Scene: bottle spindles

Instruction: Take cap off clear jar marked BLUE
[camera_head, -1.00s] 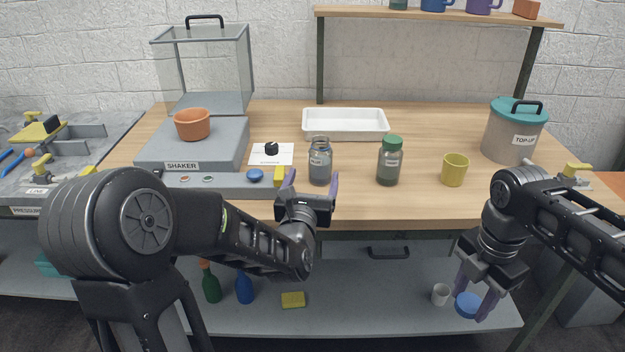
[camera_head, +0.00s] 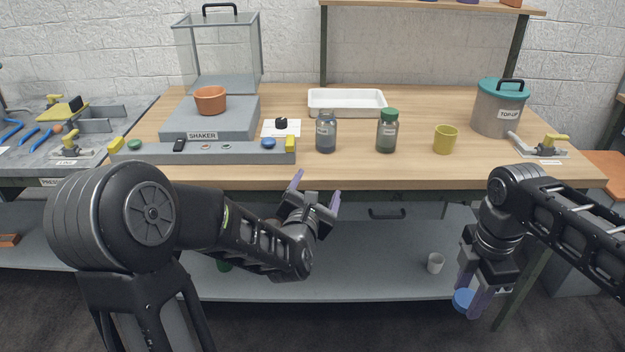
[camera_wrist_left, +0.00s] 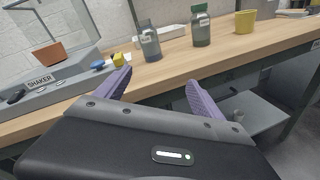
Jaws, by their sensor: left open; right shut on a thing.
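A clear jar with a small label (camera_head: 326,133) stands upright and open-topped on the bench; its label is too small to read. It also shows in the left wrist view (camera_wrist_left: 150,42). A second clear jar with a green cap (camera_head: 387,132) stands to its right. My left gripper (camera_head: 317,190) is open and empty, in front of the bench edge and apart from the jars. My right gripper (camera_head: 476,300) is shut on a blue cap (camera_head: 463,299), low in front of the bench at the right. The fingers partly hide the cap.
A shaker with an orange bowl (camera_head: 210,100) stands at left, behind a control strip (camera_head: 215,147). A white tray (camera_head: 346,102) lies behind the jars. A yellow cup (camera_head: 446,139) and a teal-lidded TOP-UP bin (camera_head: 499,108) stand at right.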

